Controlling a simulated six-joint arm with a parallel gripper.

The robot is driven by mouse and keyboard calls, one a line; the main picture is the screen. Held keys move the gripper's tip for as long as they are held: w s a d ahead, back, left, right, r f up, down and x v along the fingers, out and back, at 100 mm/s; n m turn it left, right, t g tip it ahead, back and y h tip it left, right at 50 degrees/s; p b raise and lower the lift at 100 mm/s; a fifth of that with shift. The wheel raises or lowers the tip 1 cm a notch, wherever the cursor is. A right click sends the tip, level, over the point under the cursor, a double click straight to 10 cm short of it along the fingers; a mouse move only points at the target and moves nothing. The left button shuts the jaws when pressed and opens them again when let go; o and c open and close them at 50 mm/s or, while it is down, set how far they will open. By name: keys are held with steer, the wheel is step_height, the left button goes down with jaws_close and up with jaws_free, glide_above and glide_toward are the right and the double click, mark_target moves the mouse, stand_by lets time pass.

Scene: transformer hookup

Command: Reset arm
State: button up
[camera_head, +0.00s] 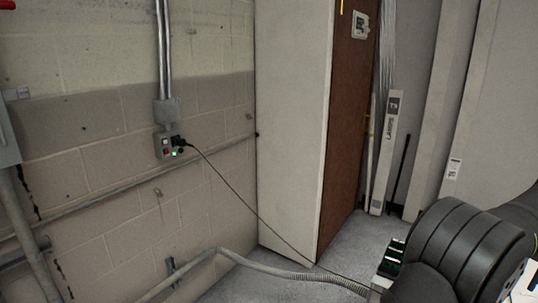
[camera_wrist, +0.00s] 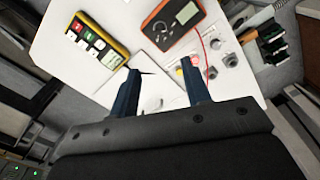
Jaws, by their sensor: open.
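My gripper (camera_wrist: 161,68) shows in the wrist view, with its two dark blue fingers apart and nothing held between them. It is over a white panel (camera_wrist: 125,18). A yellow handheld device (camera_wrist: 97,40) with several buttons lies on the panel, up and left of the fingers. An orange and dark meter (camera_wrist: 178,27) with a grey display lies above the fingertips, with a red lead at its right. Grey round fittings (camera_wrist: 231,59) and a small yellow part (camera_wrist: 181,72) are near the right finger. The gripper is outside the head view.
In the head view a wall box (camera_head: 166,145) with a green light has a black plug (camera_head: 178,141) in it. Its dark cable (camera_head: 230,186) runs down to the right. A tall cabinet (camera_head: 292,120) stands mid-view. Dark green-lit blocks (camera_head: 391,258) are at lower right.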

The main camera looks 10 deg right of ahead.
step_height(320, 180, down, 17)
steer(key=shift+r, duration=0.2)
steer(key=shift+r, duration=0.1)
stand_by(0.4)
step_height(320, 180, up, 18)
step_height(320, 180, down, 18)
steer(key=shift+r, duration=0.1)
steer(key=shift+f, duration=0.2)
steer(key=m, duration=0.8)
step_height(320, 180, up, 8)
steer(key=shift+f, duration=0.15)
stand_by(0.3)
steer(key=shift+f, duration=0.1)
